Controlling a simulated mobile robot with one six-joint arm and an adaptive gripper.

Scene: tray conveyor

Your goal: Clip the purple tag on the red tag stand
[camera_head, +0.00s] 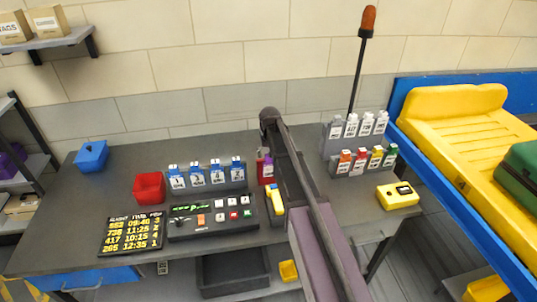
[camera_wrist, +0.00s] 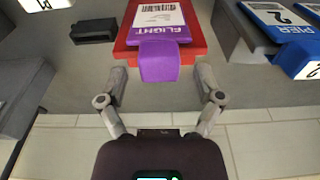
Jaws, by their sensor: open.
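The purple tag (camera_wrist: 160,25) has a white barcode label and the word FLIGHT. In the wrist view it lies over the red tag stand (camera_wrist: 127,38), its purple end tab (camera_wrist: 159,62) sticking out past the stand's edge. In the head view the red stand (camera_head: 268,178) is on the table just left of my arm, with a little purple at its top. My gripper (camera_wrist: 161,77) is open and empty. Its fingertips are on either side of the tab, with gaps. My arm hides the stand's right side in the head view.
A grey rack of blue and white tags (camera_head: 237,184) stands close left of the red stand. A button panel (camera_head: 240,226) lies in front. Racks with grey and coloured tags (camera_head: 335,165) and a yellow device (camera_head: 398,195) stand to the right. A red bin (camera_head: 149,188) is left.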

